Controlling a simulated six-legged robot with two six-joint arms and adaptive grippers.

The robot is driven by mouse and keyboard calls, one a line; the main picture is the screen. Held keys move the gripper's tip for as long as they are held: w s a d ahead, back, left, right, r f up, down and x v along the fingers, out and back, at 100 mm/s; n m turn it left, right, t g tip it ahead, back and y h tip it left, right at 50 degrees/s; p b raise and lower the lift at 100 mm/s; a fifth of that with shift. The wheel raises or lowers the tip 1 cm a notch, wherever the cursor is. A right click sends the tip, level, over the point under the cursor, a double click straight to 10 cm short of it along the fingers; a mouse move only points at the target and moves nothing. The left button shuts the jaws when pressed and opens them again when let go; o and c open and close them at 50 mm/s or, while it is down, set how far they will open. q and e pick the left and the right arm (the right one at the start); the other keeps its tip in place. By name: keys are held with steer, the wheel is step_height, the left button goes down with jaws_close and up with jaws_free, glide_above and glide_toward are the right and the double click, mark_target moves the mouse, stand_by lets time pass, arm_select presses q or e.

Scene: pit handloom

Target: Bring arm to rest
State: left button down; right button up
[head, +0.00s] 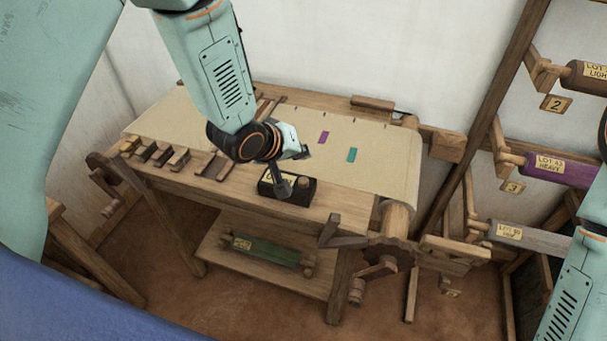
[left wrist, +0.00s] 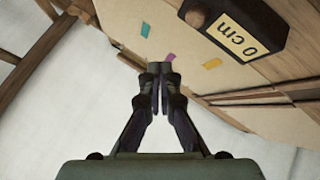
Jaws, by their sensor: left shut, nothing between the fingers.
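My left arm comes down from the top of the head view over the loom table. The dark box (head: 303,197) has a wooden knob and a label, partly covered in the head view by a grey part. In the left wrist view the box (left wrist: 270,22) reads "0 cm" and stands apart from the fingers. My right arm shows at the lower right; its gripper is outside the frame.
The cream cloth (head: 385,170) on the table bears a purple mark (head: 323,137) and a teal mark (head: 352,155). Several wooden blocks (head: 155,153) lie at the left. A green roll (head: 266,250) lies on the low shelf. A rack with labelled rolls (head: 560,170) stands at right.

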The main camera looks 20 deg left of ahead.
stand_by(0.7)
arm_select(q)
steer(key=shift+m, duration=0.4)
steer(key=s+a+f+m+g+y+b, duration=0.1)
steer(key=s+a+f+g+b, duration=0.1)
steer(key=s+f, duration=0.7)
steer(key=s+a+f+m+g+y+b, duration=0.1)
steer(key=s+f+b, duration=0.4)
steer(key=s+f, duration=0.5)
steer(key=s+a+f+m+g+y+b, duration=0.1)
steer(key=s+a+f+g+b, duration=0.2)
steer(key=s+f, duration=0.6)
steer(key=s+g+b, duration=0.1)
steer(key=s+g, duration=0.1)
steer(key=s, duration=0.7)
steer(key=shift+s+f+m+g, duration=0.2)
steer(key=shift+f+m+g, duration=0.1)
steer(key=shift+f+m, duration=0.1)
